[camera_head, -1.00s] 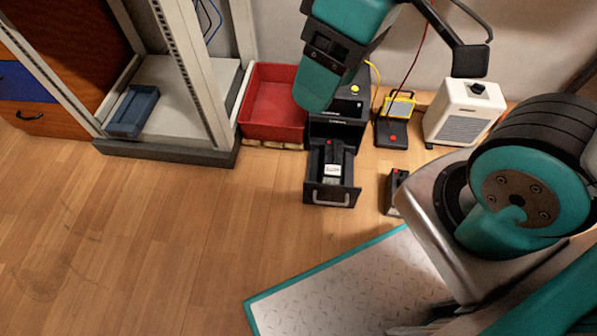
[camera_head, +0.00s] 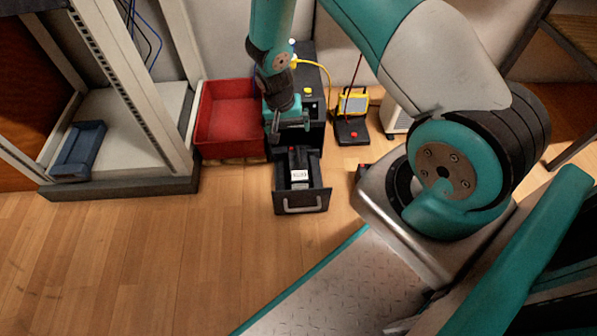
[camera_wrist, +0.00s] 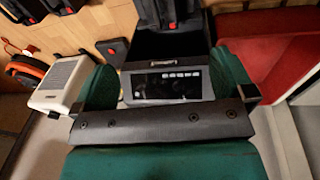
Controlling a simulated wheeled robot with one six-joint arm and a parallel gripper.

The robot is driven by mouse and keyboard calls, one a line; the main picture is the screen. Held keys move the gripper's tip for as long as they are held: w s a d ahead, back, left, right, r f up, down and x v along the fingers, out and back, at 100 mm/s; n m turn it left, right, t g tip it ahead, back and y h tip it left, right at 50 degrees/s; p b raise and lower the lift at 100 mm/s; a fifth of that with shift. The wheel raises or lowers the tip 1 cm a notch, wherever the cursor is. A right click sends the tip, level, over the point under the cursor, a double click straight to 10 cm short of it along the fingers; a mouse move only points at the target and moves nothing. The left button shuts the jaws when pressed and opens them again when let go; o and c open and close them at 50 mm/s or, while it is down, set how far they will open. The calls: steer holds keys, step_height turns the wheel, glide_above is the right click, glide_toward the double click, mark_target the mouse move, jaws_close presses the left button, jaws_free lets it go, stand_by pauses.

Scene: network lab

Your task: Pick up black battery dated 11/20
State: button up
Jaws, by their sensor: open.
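A black battery (camera_head: 299,176) with a white label and a red terminal sits in the pulled-out drawer (camera_head: 301,201) of a black cabinet. The label's writing is too small to read surely. Its dark body with a red spot shows at the top of the wrist view (camera_wrist: 170,12), partly cut off. A second dark battery (camera_head: 361,171) with a red terminal stands on the floor to the right, partly hidden by my base. My gripper (camera_head: 288,123) is open and empty, above and behind the drawer. In the wrist view, its green fingers (camera_wrist: 165,80) flank the cabinet's display panel.
A red bin (camera_head: 229,120) stands left of the black cabinet (camera_head: 312,95). A yellow device (camera_head: 354,103) and a black pad with a red button (camera_head: 352,131) are to its right, near a white heater (camera_head: 394,115). Floor before the drawer is clear.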

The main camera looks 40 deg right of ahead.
mark_target(298, 160)
steer(key=f+b, duration=0.2)
steer(key=f, duration=0.2)
steer(key=d+f+b, duration=0.1)
steer(key=f+b, duration=0.1)
steer(key=f, duration=0.2)
steer(key=d+f+b, duration=0.1)
steer(key=f+b, duration=0.1)
steer(key=f, duration=0.3)
steer(key=shift+s+d+b, duration=0.15)
steer(key=shift+d+b, duration=0.1)
steer(key=shift+b, duration=0.1)
steer(key=f+b, duration=0.4)
steer(key=f, duration=0.1)
steer(key=shift+s+d+f, duration=0.15)
steer(key=shift+s+d, duration=0.05)
steer(key=shift+s, duration=0.05)
steer(key=shift+c, duration=0.5)
jaws_close()
